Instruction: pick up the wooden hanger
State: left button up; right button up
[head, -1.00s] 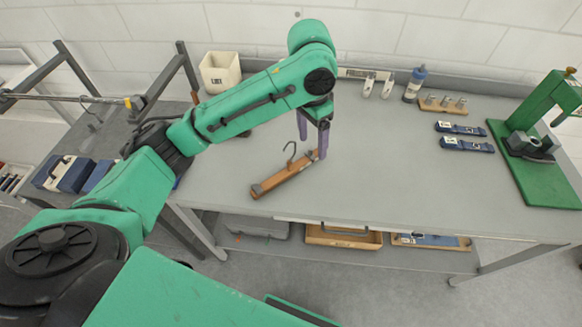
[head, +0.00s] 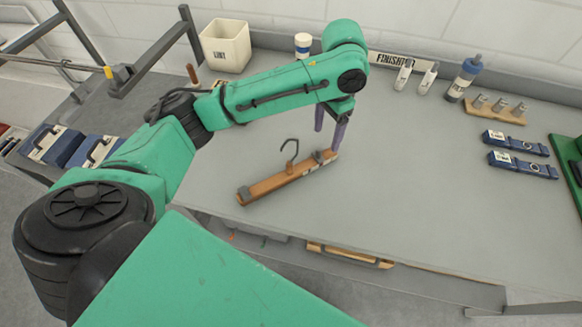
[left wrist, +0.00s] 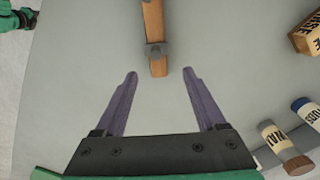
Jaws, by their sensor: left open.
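The wooden hanger (head: 285,180) lies on the grey bench top, slanting from lower left to upper right. It has a dark hook standing up near its middle and a grey clip at each end. My left gripper (head: 328,138) is open and empty, pointing down at the hanger's right end. In the left wrist view, the hanger's near end (left wrist: 154,22) with a grey clip lies just ahead of and between the spread purple fingertips (left wrist: 160,73). The rest of the hanger runs out of that view at the top. My right gripper is not in view.
The bench top (head: 420,190) is clear around the hanger. A white bin (head: 227,46) and a white jar (head: 303,46) stand behind my left arm. A blue-capped bottle (head: 463,80), a wooden peg block (head: 496,112) and blue straps (head: 516,142) sit toward the right.

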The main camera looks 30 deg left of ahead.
aim_at(324, 155)
pick_arm(q)
notch_tip(324, 155, down, 8)
jog(key=shift+s+d+p, duration=0.1)
jog(key=shift+d+p, duration=0.05)
jog(key=shift+p, duration=0.7)
grip_shut()
